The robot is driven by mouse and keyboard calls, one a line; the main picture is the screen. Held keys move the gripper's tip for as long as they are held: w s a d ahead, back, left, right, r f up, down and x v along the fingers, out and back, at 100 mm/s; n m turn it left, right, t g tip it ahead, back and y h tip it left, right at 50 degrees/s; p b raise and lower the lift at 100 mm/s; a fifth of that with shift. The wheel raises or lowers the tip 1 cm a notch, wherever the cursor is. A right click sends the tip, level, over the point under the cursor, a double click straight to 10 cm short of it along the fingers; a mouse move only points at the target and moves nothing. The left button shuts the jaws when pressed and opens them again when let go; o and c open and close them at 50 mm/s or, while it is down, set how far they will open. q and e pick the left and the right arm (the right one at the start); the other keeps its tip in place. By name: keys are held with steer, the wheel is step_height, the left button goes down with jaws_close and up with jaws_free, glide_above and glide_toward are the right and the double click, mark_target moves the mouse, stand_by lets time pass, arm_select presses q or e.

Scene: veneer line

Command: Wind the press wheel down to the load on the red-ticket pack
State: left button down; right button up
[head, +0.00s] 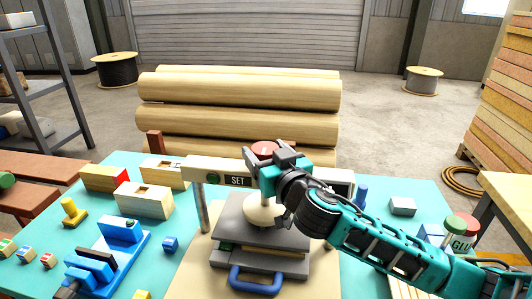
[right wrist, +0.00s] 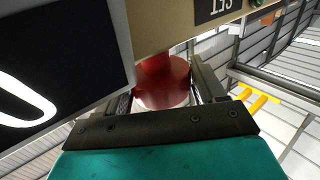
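The press (head: 222,172) stands mid-table, with a cream crossbeam marked SET on posts. Its red wheel (head: 265,148) is on top of the beam; in the right wrist view the red wheel (right wrist: 162,85) fills the space between the fingers. My right gripper (head: 278,160) is at the wheel, its fingers closed on either side of it. Below the beam a pale round pressing head (head: 262,212) sits over grey plates (head: 255,237). A thin layer shows between the plates, with a green patch; I see no red ticket there. My left gripper is not in view.
Wooden blocks (head: 143,200), one with a red face (head: 105,179), and a blue fixture (head: 105,255) lie left of the press. A blue handle (head: 255,282) is in front. A glue bottle (head: 460,232) and a grey block (head: 403,206) stand right. Logs (head: 240,122) lie behind.

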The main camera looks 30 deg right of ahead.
steer(key=c, duration=0.6)
steer(key=shift+o, duration=0.2)
steer(key=shift+m+h, duration=0.4)
